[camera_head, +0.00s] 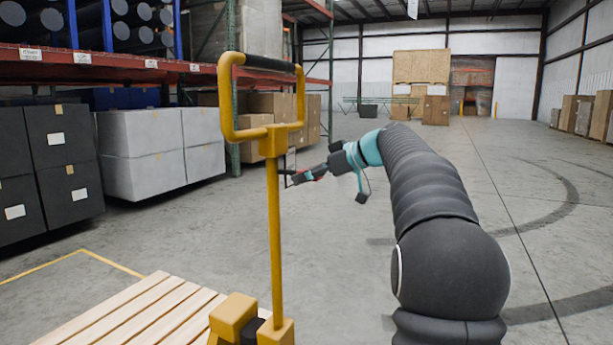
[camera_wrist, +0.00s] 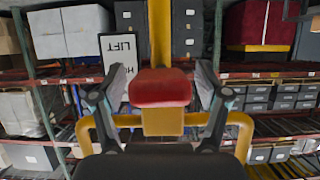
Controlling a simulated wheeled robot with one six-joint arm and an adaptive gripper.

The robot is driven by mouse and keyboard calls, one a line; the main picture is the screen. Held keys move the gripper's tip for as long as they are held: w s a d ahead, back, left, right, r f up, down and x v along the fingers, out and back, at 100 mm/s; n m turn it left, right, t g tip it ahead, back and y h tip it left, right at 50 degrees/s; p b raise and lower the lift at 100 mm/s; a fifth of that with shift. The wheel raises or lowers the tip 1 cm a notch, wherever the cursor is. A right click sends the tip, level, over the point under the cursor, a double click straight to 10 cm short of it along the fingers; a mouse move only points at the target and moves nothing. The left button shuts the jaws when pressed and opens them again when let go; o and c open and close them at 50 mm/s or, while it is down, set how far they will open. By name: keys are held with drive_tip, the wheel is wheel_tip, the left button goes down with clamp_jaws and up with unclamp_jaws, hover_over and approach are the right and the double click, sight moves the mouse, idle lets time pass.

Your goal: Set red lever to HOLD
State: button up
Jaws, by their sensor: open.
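The red lever (camera_wrist: 162,88) is in the middle of the wrist view, in front of a yellow block (camera_wrist: 162,122) on the pallet jack's yellow pole. My gripper (camera_wrist: 160,80) is open, one finger to each side of the lever, with visible gaps. A white label (camera_wrist: 118,55) beside the pole reads LIFT and part of another word; the left finger covers some of it. In the head view my gripper (camera_head: 298,178) is just right of the yellow pole (camera_head: 275,225), below the handle (camera_head: 228,100). The lever's setting cannot be told.
A wooden pallet (camera_head: 125,315) lies at the pole's foot. Grey crates (camera_head: 145,165), black boxes (camera_head: 62,165) and a red-beamed rack (camera_head: 110,68) stand at left. The concrete floor (camera_head: 540,200) at right is clear.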

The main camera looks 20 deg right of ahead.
drive_tip(key=v, duration=1.1)
drive_tip(key=shift+s+d, duration=0.2)
drive_tip(key=shift+r, duration=0.15)
